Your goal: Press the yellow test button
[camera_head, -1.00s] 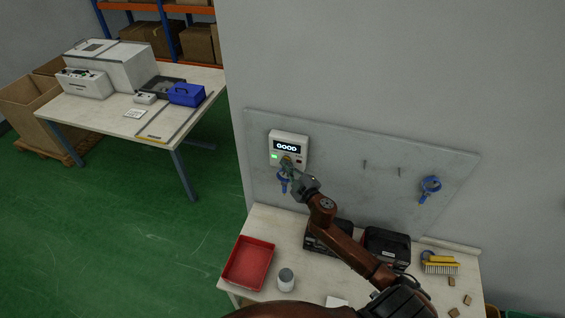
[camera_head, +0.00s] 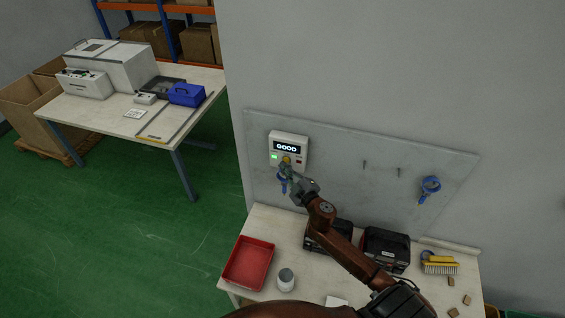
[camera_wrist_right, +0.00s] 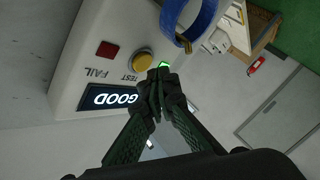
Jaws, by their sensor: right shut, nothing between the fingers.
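The white tester box (camera_head: 288,139) is fixed to the grey wall panel. Its display reads GOOD and its green lamp (camera_head: 274,157) is lit. The yellow test button (camera_head: 287,159) shows near the box's lower edge. In the right wrist view the yellow button (camera_wrist_right: 142,61) is round, beside the word TEST. My right gripper (camera_head: 289,170) is shut and empty, its tips just below the button. In the wrist view the closed fingertips (camera_wrist_right: 161,76) are beside the button and appear slightly apart from it. My left gripper is not in view.

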